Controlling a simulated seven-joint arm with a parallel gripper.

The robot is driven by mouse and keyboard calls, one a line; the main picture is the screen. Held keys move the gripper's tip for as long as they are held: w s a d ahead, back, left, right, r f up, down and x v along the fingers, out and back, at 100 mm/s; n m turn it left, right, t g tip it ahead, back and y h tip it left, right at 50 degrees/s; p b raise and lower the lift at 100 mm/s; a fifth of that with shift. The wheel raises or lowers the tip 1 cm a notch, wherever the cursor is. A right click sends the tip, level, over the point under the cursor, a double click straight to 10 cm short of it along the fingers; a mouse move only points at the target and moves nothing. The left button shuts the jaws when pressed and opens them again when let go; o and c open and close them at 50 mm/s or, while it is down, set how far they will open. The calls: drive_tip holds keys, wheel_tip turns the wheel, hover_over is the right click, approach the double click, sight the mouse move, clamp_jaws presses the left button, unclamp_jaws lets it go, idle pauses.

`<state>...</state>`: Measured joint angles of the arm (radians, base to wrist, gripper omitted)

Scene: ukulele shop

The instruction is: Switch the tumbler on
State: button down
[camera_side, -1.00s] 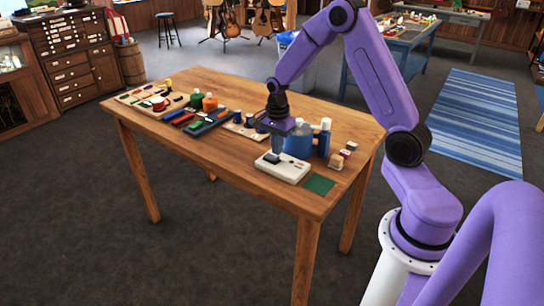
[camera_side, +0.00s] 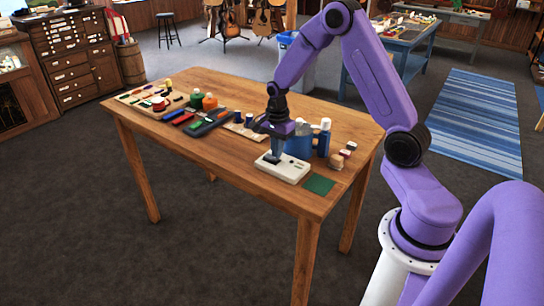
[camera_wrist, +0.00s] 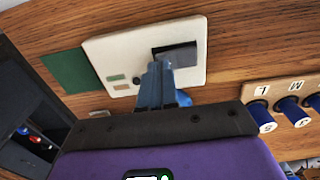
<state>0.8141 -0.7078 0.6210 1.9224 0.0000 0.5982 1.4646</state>
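The tumbler (camera_wrist: 178,56) is a grey rocker in a dark recess on a white switch box (camera_wrist: 116,48). The box also carries a small dark round button and small coloured marks. In the side view the white box (camera_side: 291,172) lies near the table's front right corner. My gripper (camera_wrist: 158,66) has its blue-grey fingers together, with nothing seen between them. Its tips are at the near left edge of the rocker; I cannot tell whether they touch it.
A green square (camera_side: 319,184) lies right of the box on the wooden table (camera_side: 230,160). Blue bottles (camera_side: 299,145) and small blocks (camera_side: 336,160) stand behind it. Blue pegs (camera_wrist: 288,108) sit in a lettered holder. Trays and paint pots (camera_side: 209,102) fill the table's left part.

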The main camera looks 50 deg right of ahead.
drive_tip(key=shift+f, duration=0.45)
idle(0.3)
drive_tip(key=shift+r, duration=3.55)
drive_tip(key=shift+a, duration=0.1)
drive_tip(key=s+a+r+n, duration=0.3)
drive_tip(key=s+a+n, duration=0.2)
drive_tip(key=a+n, duration=0.25)
drive_tip(key=s+a+r+n, duration=0.2)
drive_tip(key=s+a+n, duration=0.4)
drive_tip(key=a, duration=0.2)
drive_tip(key=s+a+r+n, duration=0.2)
drive_tip(key=s+a+n, duration=0.1)
drive_tip(key=s+n, duration=1.4)
drive_tip(key=shift+s+r, duration=0.2)
drive_tip(key=shift+s, duration=0.3)
drive_tip(key=shift+a, duration=0.1)
